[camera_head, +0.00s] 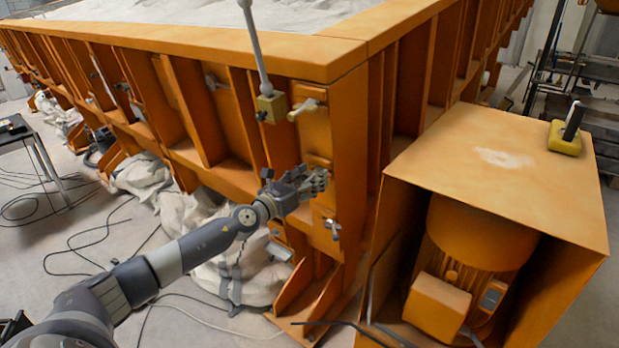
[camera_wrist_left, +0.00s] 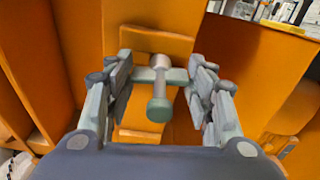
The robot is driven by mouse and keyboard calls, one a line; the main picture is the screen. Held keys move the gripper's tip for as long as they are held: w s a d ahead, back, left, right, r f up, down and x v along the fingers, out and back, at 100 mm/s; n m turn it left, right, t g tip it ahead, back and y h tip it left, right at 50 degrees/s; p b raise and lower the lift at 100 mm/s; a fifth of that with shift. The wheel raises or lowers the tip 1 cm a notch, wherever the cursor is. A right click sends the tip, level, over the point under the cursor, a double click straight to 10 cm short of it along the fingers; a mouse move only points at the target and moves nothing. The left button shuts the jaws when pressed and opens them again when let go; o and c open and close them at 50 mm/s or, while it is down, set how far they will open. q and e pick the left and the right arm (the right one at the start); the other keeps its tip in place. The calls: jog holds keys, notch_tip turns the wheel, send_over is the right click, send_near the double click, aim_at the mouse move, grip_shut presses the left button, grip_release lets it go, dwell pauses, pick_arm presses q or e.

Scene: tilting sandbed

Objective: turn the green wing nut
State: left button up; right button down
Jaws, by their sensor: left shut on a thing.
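The green wing nut (camera_wrist_left: 159,108) shows in the left wrist view as a rounded green end on a short stem, with a pale green crossbar behind it. It sits in front of an orange panel. My left gripper (camera_wrist_left: 160,84) has its fingers on either side, closed on the crossbar's ends. In the head view my left gripper (camera_head: 314,182) is at the front corner of the orange sandbed frame (camera_head: 348,150), and its fingers hide the wing nut there. My right gripper is in neither view.
A pale handle (camera_head: 304,109) and a lever on a yellowish block (camera_head: 272,106) are above my gripper. A metal clamp (camera_head: 332,228) is just below it. An orange housing (camera_head: 500,165) with a motor stands to the right. Cables and white sacks lie on the floor.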

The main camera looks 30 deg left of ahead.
pick_arm(q)
jog(key=shift+f, duration=0.1)
jog(key=o, duration=1.1)
jog(key=shift+c, duration=0.2)
jog(key=s+a, duration=0.1)
jog(key=s, duration=1.1)
jog(key=shift+a, duration=0.1)
